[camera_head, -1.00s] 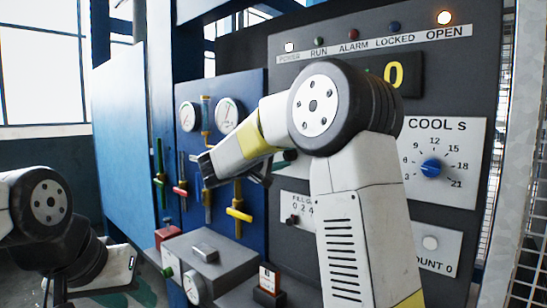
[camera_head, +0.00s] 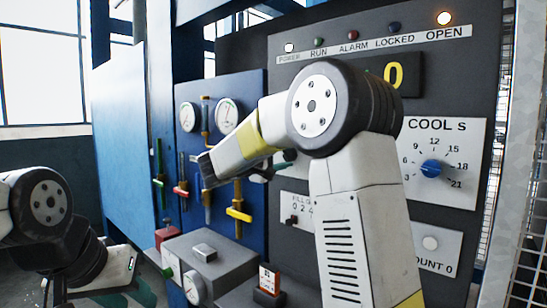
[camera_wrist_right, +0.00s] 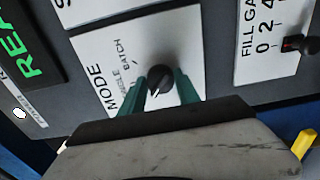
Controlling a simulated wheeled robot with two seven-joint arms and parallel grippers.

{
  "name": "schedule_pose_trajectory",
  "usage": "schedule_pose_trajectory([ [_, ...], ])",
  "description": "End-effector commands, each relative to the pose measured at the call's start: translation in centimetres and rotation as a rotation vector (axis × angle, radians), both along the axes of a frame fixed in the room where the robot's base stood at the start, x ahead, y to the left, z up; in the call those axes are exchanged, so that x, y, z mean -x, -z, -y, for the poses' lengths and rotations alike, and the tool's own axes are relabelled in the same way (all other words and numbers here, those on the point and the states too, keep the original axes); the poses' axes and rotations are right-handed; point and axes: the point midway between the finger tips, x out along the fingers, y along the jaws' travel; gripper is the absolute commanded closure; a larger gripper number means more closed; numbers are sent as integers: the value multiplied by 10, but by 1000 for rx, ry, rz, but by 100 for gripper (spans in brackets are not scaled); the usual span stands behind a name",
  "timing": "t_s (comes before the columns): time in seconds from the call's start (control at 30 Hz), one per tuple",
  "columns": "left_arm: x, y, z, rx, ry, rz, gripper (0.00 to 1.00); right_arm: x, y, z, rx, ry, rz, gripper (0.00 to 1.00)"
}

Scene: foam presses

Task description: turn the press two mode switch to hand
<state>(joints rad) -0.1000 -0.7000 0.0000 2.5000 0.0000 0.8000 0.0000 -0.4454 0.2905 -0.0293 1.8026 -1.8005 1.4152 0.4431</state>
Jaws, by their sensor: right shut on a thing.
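The mode switch is a black knob (camera_wrist_right: 160,76) with a small white mark, on a white plate (camera_wrist_right: 90,70) lettered MODE in the right wrist view. The labels SINGLE and BATCH show there; a HAND label cannot be made out. My right gripper (camera_wrist_right: 159,86) has its green fingers on both sides of the knob and is shut on it.
A FILL plate (camera_wrist_right: 275,35) with its own small black selector (camera_wrist_right: 300,44) is close to the right. The COOL S dial (camera_head: 432,168) is on the panel's right. Gauges and yellow valve handles (camera_head: 238,214) are at left, above a grey box (camera_head: 222,262).

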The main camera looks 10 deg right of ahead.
Motion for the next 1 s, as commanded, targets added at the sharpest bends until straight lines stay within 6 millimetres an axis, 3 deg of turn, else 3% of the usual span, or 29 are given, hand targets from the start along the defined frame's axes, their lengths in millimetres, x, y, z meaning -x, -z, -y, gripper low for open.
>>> schedule_pose_trajectory([
  [0.03,0,0,0,0,0,0,64,0,1,-1,0,-3,-3,60],
  [0.13,0,0,0,0,0,0,64,0,1,-1,0,-2,-3,40],
  [0.53,0,0,0,0,0,0,64,3,0,-6,0,-2,0,40],
  [1.0,0,0,0,0,0,0,64,45,1,-59,-1,-4,-1,40],
])
